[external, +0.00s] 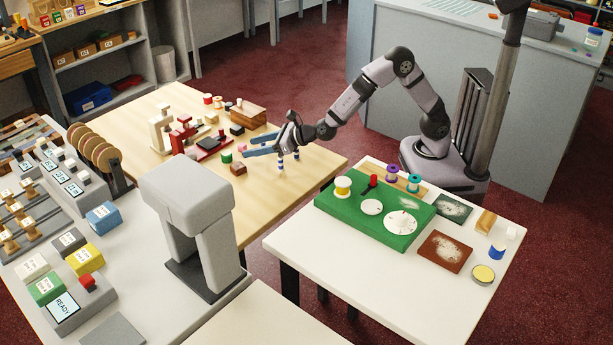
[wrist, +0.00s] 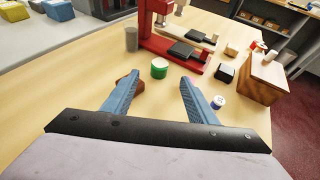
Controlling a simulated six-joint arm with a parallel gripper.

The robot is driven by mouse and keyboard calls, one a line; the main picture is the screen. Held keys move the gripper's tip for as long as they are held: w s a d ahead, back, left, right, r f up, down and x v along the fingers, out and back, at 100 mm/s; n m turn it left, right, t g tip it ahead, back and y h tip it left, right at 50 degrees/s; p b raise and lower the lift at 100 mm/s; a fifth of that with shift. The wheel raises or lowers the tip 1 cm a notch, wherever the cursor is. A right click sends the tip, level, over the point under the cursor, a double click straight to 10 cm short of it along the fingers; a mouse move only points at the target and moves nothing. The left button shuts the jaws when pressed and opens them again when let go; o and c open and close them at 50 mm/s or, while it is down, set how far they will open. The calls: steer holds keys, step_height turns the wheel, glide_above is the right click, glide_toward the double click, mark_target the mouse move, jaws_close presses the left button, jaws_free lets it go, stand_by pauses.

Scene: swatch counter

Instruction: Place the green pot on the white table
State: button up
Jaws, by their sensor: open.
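The green pot (external: 227,157), a small green cylinder with a pale top, stands upright on the light wooden table. It also shows in the wrist view (wrist: 159,70), just beyond the fingertips and between their lines. My gripper (external: 246,146) is open with its blue fingers pointing toward the pot; nothing is between them. In the wrist view my gripper (wrist: 160,78) has its fingers spread on either side. The white table (external: 330,270) stands at the right in the external view, with a bare front part.
A brown block (external: 238,169) lies beside the pot, partly behind the left finger in the wrist view. A red stand (wrist: 165,45) and a wooden box (wrist: 266,78) stand beyond. A green board (external: 340,207) with several items covers the white table's back left.

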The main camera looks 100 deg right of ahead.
mark_target(226, 154)
steer(key=shift+w, duration=0.1)
steer(key=shift+w+a+r+m+g+h+p, duration=0.1)
steer(key=shift+w+r+m+g+h+p, duration=0.1)
steer(key=shift+w+m+h+p, duration=0.25)
steer(key=shift+w+r+m+g+h+p, duration=0.15)
steer(key=shift+w+h+p, duration=0.1)
steer(key=shift+w+p, duration=0.25)
steer(key=shift+w+a+f+m+g+h+p, duration=0.25)
steer(key=shift+w+m+g+h+p, duration=0.15)
steer(key=shift+w+m+p, duration=0.15)
steer(key=shift+a+f+m+g+h, duration=0.15)
steer(key=shift+f+m+g+h, duration=0.3)
steer(key=shift+f, duration=0.1)
steer(key=shift+p+x, duration=1.2)
steer(key=shift+x, duration=2.5)
steer(key=shift+w+a, duration=0.1)
steer(key=shift+a, duration=0.1)
steer(key=shift+c, duration=0.4)
steer(key=c, duration=1.2)
steer(key=shift+r, duration=0.1)
